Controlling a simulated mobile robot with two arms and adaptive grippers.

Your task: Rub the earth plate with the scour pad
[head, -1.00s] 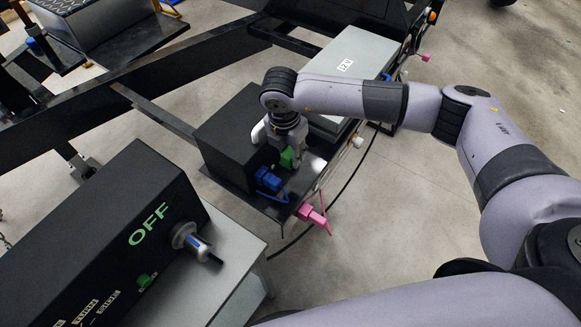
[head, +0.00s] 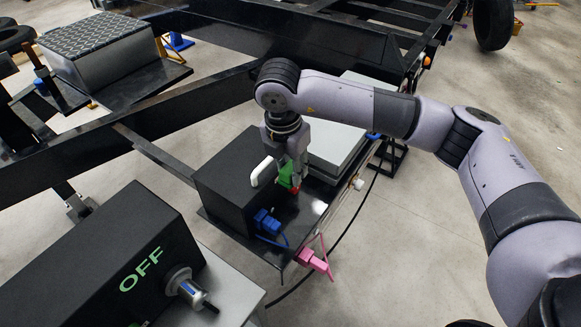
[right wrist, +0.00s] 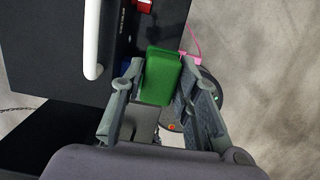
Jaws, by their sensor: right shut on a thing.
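My right gripper (head: 292,172) is shut on a green block-shaped pad (head: 287,176), which I take for the scour pad. In the right wrist view the pad (right wrist: 160,77) sits between the two grey fingers. In the head view it hangs by the right side of a black box (head: 232,178) with a white handle (head: 263,171); whether it touches anything is unclear. A small red piece (head: 295,190) shows just below it. I cannot make out which surface is the earth plate. My left gripper is not in view.
The box stands on a black shelf (head: 262,252) with a blue connector (head: 267,222) and a pink clamp (head: 313,260). A grey case (head: 342,150) lies behind. An "OFF" box (head: 110,250) with a knob stands at front left. Bare floor lies right of the shelf.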

